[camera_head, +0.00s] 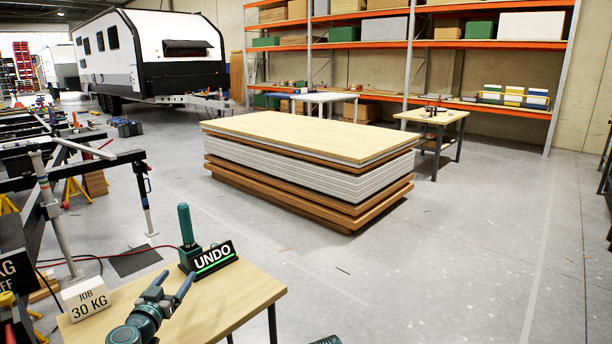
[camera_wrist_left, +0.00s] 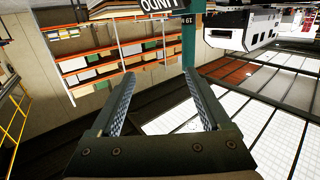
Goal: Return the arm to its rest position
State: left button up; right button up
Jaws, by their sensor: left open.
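My left gripper (camera_head: 174,281) is at the lower left of the head view, above the small wooden table (camera_head: 245,286). Its two fingers are apart with nothing between them. In the left wrist view the open gripper (camera_wrist_left: 159,80) also shows an empty gap. The gripper appears apart from both. In the left wrist view a green post (camera_wrist_left: 189,45) and a black lettered sign (camera_wrist_left: 140,6) show beyond the fingertips.
A white JOB 30 KG block (camera_head: 87,298) sits on the table's left edge. Dark chassis rails (camera_head: 75,176) on stands fill the left. A stack of panels (camera_head: 310,160) stands mid-floor. The floor (camera_head: 440,270) at the right is clear.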

pick_arm(q)
jog(key=s+d+f+m+g+h, duration=0.25)
jog(key=d+f+g, duration=0.2)
jog(key=d, duration=0.65)
jog(key=s+d+f+m+g+h, duration=0.2)
jog(key=d+f+g+h, duration=0.3)
jog(key=d, duration=0.6)
jog(key=s+d+f+g+y, duration=0.6)
jog(key=s+d+f, duration=0.2)
jog(key=s+f, duration=0.3)
jog(key=s+a+g+y, duration=0.2)
jog(key=s+y, duration=0.2)
jog(key=s, duration=0.3)
notch_tip(320, 180, up, 15)
jog(key=n+p, duration=0.1)
jog(key=p, duration=1.4)
jog(key=shift+a, duration=0.25)
jog(key=shift+s, duration=0.1)
